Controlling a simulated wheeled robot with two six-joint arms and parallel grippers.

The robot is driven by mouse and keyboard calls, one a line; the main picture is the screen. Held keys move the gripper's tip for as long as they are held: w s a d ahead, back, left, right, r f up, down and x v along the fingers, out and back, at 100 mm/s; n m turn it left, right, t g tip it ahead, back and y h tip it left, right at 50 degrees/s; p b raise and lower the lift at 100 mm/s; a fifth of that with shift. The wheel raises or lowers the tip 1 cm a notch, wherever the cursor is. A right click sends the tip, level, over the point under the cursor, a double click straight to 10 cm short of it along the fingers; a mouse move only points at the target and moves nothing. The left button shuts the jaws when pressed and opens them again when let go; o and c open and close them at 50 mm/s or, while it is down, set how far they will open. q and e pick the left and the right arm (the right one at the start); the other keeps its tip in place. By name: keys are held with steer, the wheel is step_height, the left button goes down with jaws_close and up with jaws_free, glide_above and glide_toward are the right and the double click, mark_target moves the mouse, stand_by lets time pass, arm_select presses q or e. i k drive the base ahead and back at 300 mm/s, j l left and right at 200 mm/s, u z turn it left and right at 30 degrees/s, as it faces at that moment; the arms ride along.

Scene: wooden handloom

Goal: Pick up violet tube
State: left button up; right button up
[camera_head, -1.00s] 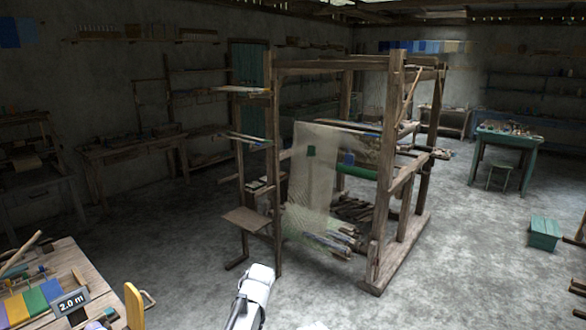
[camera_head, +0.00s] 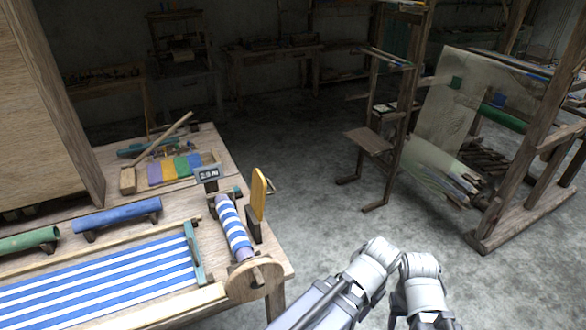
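A roll of blue-and-white striped cloth (camera_head: 233,228) lies on the wooden table (camera_head: 180,207) at the left. I see no separate, clearly violet tube. A blue tube (camera_head: 117,215) lies on dark supports left of the roll. A green tube (camera_head: 28,240) lies at the left edge. White and grey links of my arms show at the bottom centre, right of the table and apart from it. No gripper fingers are visible.
Striped cloth (camera_head: 100,287) is stretched along the table front. The wooden loom (camera_head: 395,100) stands right. Bare floor (camera_head: 310,190) lies between.

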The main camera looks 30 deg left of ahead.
mark_target(242, 248)
steer(key=i+l, duration=0.15)
steer(key=i, duration=0.35)
steer(key=i+l, duration=0.15)
steer(key=i, duration=0.4)
steer(key=i+l, duration=0.15)
steer(key=i, duration=0.35)
steer(key=i+l, duration=0.15)
steer(key=i, duration=0.35)
steer(key=u, duration=2.75)
steer(key=k, duration=0.55)
